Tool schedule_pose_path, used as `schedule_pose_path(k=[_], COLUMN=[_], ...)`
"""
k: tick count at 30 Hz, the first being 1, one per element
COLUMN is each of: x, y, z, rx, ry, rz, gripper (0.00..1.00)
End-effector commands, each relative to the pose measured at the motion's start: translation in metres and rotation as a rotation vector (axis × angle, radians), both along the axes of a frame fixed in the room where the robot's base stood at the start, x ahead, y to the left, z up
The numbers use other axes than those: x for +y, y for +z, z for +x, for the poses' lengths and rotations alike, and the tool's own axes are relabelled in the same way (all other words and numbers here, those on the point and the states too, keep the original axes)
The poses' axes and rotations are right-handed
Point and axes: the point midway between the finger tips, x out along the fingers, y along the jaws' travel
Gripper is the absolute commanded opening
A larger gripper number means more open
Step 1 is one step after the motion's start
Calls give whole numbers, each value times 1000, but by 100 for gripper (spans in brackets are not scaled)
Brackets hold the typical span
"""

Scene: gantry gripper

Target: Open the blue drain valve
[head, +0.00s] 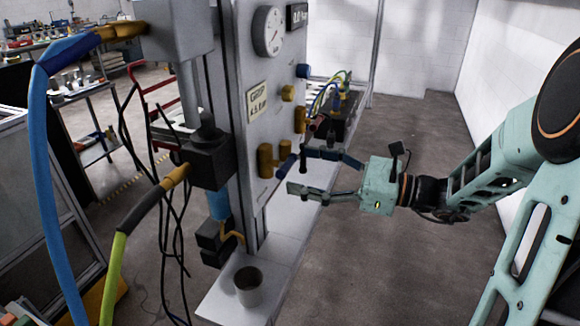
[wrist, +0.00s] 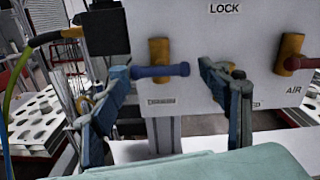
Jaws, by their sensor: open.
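The blue drain valve handle (wrist: 160,71) lies horizontal across its brass body (wrist: 160,50) on the grey panel, above a label that seems to read DRAIN. In the head view the handle (head: 287,165) shows beside its brass body (head: 265,160). My gripper (head: 297,170) is open and reaches in from the right, close in front of the handle. In the wrist view my gripper (wrist: 163,70) has one finger on each side of the handle, with its left end close to the left finger. I cannot tell whether either finger touches it.
A red-handled valve (wrist: 300,63) marked AIR sits right of my right finger. A round gauge (head: 268,30) is high on the panel (head: 285,75). A grey cup (head: 248,286) stands on the base below. Hoses and black cables hang left. Open floor lies right.

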Motion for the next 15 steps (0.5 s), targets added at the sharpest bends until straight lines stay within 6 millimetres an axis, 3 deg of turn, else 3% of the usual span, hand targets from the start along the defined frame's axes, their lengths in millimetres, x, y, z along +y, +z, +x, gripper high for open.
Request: schedule_pose_path(k=[6,15], x=[28,35], y=[0,0], z=[10,13], rx=[0,1], ry=[2,0], rz=[0,-1], gripper=[70,70])
